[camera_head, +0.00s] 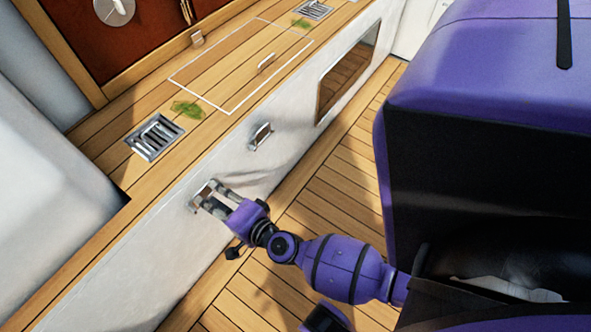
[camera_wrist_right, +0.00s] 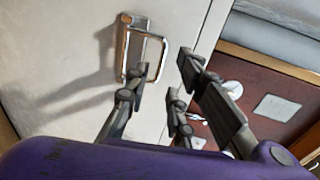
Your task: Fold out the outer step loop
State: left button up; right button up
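A metal step loop (camera_wrist_right: 128,45) is mounted on the white side wall, and my right gripper (camera_wrist_right: 162,80) is at it. In the wrist view one fingertip overlaps the loop's lower end, and the opposing fingers stand apart on the right. The fingers are open; I cannot tell whether they touch the loop. In the head view my right gripper (camera_head: 208,197) covers much of this loop. A second metal step loop (camera_head: 261,134) sits further along the same wall, clear of the gripper. My left gripper does not show.
The wall (camera_head: 110,270) rises from a slatted wooden floor (camera_head: 325,195). On the wooden bench top are a vent grille (camera_head: 155,137), a white-outlined hatch (camera_head: 235,70) and green patches. A dark window (camera_head: 348,75) is further along the wall. The floor beside the wall is clear.

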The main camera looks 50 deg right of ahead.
jog(key=x, duration=0.4)
jog(key=shift+w+f, duration=0.1)
grip_shut()
